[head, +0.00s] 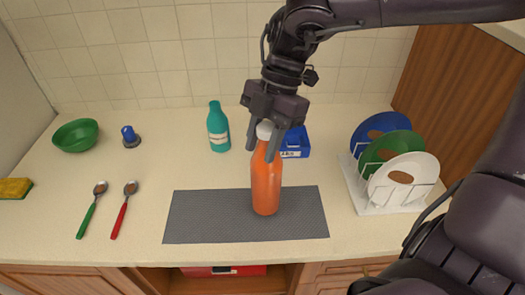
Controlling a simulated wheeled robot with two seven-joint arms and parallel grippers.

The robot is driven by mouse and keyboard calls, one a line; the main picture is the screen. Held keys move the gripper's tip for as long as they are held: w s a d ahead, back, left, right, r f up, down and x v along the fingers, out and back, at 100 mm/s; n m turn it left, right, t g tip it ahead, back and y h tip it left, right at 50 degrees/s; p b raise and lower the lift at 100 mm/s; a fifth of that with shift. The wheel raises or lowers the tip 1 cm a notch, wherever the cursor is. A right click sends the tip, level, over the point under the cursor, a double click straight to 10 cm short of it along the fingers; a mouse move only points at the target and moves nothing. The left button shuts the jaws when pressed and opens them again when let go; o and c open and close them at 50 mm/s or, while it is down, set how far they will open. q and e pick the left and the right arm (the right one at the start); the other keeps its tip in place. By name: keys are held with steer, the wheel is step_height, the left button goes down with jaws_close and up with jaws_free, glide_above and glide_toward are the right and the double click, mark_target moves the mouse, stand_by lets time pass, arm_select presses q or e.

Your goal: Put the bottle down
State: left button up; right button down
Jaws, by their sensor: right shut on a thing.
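An orange bottle (266,188) with a white cap stands upright over the dark grey mat (200,217) near the front of the counter. My right gripper (266,145) comes down from above and is shut on the bottle around its neck and cap. I cannot tell for certain whether the bottle's base touches the mat. My left gripper is not in view.
A teal bottle (218,128) and a blue box (296,142) stand behind the mat. A rack (390,200) with plates is at right. Two spoons (122,212), a green bowl (76,135), a blue-topped object (130,137) and a sponge (15,188) are at left.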

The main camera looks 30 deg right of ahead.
mark_target(263, 155)
step_height(263, 155, down, 3)
steer(key=shift+d, duration=0.1)
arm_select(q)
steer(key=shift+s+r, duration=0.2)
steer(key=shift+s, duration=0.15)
arm_select(e)
steer(key=shift+f, duration=0.15)
steer(key=c, duration=1)
jaws_free()
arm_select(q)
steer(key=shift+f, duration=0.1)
